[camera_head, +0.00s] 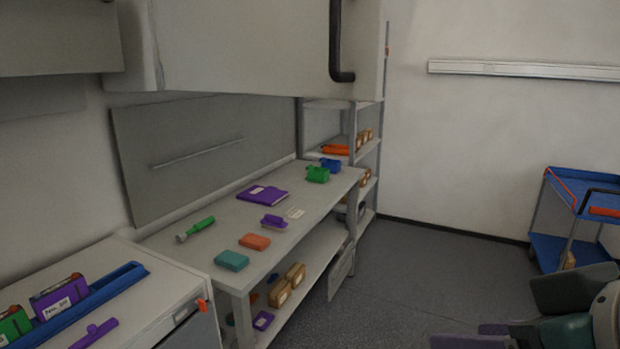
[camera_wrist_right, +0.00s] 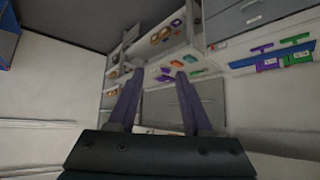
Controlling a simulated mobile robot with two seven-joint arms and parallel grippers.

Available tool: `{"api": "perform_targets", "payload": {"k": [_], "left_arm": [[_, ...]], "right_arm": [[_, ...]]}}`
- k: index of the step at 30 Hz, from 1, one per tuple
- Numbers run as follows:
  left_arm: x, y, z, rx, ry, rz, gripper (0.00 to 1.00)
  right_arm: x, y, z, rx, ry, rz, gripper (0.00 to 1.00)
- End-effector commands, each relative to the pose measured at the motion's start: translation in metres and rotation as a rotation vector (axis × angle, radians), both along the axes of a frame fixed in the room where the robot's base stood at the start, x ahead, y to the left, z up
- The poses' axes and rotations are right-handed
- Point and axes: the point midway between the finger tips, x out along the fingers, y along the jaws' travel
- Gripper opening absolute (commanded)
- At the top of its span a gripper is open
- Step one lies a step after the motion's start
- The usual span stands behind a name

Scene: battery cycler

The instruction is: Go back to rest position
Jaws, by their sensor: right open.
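My right gripper (camera_wrist_right: 158,108) shows in the right wrist view with its two purple fingers spread apart and nothing between them. Its wrist view looks toward the benches, which appear turned over in the picture. In the head view, parts of my right arm and gripper (camera_head: 475,338) show at the lower right, over open floor and well away from the workbench (camera_head: 200,262). My left gripper shows in neither view.
The workbench holds a purple folder (camera_head: 262,195), a green flashlight (camera_head: 195,230), an orange block (camera_head: 255,241) and a teal block (camera_head: 231,260). A blue cart (camera_head: 560,250) stands at right. A white cabinet (camera_head: 250,45) hangs overhead. The middle floor (camera_head: 400,280) is clear.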

Motion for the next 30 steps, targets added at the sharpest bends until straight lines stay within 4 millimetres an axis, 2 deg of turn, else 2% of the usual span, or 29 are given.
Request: {"api": "perform_targets", "payload": {"k": [1, 6, 11, 12, 13, 24, 27, 30], "left_arm": [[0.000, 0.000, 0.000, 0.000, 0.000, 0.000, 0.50], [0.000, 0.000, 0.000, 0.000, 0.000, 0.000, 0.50], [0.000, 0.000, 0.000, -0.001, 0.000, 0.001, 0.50], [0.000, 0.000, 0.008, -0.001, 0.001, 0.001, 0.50], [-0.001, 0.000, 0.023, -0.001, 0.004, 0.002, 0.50], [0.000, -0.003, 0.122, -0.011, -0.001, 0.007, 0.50], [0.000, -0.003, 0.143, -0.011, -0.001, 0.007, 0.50], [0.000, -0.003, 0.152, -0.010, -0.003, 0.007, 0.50]], "right_arm": [[-0.027, -0.007, -0.019, -0.022, 0.075, -0.008, 0.50], [-0.101, -0.026, -0.056, -0.080, 0.279, -0.025, 0.50], [-0.166, -0.042, -0.074, -0.130, 0.447, -0.035, 0.50], [-0.175, -0.044, -0.067, -0.138, 0.471, -0.035, 0.50], [-0.171, -0.043, -0.051, -0.136, 0.461, -0.036, 0.50], [-0.169, -0.043, 0.047, -0.133, 0.456, -0.035, 0.50], [-0.169, -0.042, 0.068, -0.133, 0.456, -0.035, 0.50], [-0.169, -0.042, 0.077, -0.133, 0.456, -0.035, 0.50]]}}
